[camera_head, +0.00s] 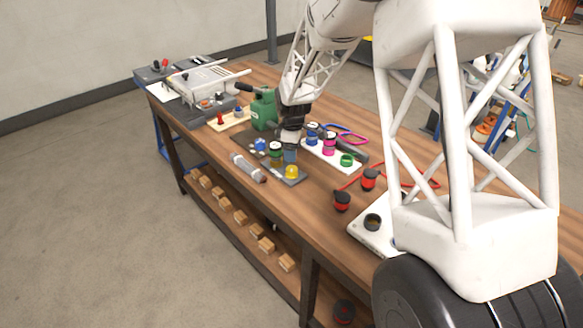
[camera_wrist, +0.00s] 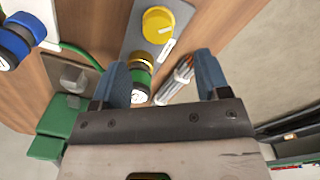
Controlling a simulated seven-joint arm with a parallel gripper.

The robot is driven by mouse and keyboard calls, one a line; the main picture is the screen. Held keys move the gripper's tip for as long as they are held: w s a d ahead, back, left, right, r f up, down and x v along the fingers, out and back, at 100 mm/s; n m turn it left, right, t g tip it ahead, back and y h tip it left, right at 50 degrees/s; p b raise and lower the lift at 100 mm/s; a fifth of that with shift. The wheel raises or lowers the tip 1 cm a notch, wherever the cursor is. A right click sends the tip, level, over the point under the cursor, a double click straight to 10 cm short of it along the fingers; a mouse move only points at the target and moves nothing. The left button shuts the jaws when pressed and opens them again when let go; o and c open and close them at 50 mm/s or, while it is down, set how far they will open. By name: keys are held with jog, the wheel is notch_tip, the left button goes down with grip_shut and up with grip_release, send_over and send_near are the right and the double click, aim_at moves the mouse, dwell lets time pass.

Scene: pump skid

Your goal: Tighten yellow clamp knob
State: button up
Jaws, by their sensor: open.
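The yellow clamp knob (camera_head: 292,171) sits near the front end of a dark grey plate (camera_head: 282,178) on the wooden bench. In the wrist view the knob (camera_wrist: 157,22) is at the top centre, beside a white label. My gripper (camera_head: 290,157) hangs over the plate, just behind the knob. In the wrist view my gripper's blue fingers (camera_wrist: 161,62) are spread apart, with the yellow knob beyond their tips and clear of them.
A white tray (camera_head: 318,155) with blue, magenta and green pieces is right of my gripper. A green pump body (camera_head: 263,110) stands behind. Red-and-black pieces (camera_head: 342,200) stand farther right.

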aim_at(292, 168)
jog(key=shift+w+a+f, duration=0.25)
jog(key=shift+w+f, duration=0.05)
jog(key=shift+f, duration=0.1)
jog(key=shift+f, duration=3.8)
jog(key=c, duration=0.9)
